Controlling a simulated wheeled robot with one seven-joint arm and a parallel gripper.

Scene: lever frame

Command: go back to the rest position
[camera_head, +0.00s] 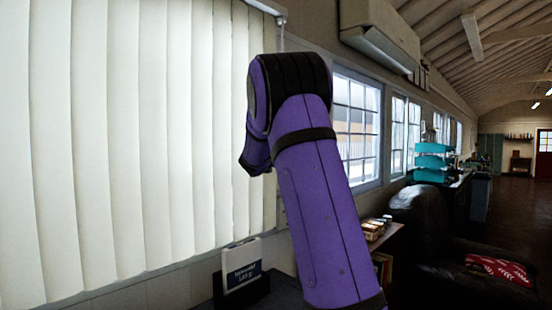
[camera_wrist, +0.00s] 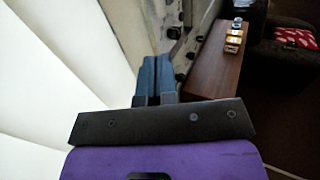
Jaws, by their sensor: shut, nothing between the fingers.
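In the wrist view my gripper (camera_wrist: 155,64) shows as two blue-grey fingers side by side and touching. It is shut and holds nothing. It points along the edge of the pale blinds (camera_wrist: 70,45), to the left of a brown wooden top (camera_wrist: 215,62). In the head view my purple arm rises through the middle and bends at the top; the gripper itself is hidden there. Beyond the fingers is a grey upright piece with dark round parts (camera_wrist: 174,32); I cannot tell what it is.
In the head view, blinds (camera_head: 120,140) cover the left wall. A box with a dark label (camera_head: 243,274) stands low beside my arm. To the right are a small shelf (camera_head: 386,238), a dark leather armchair (camera_head: 425,225) and a red patterned cushion (camera_head: 498,268). Open floor (camera_head: 515,205) lies farther right.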

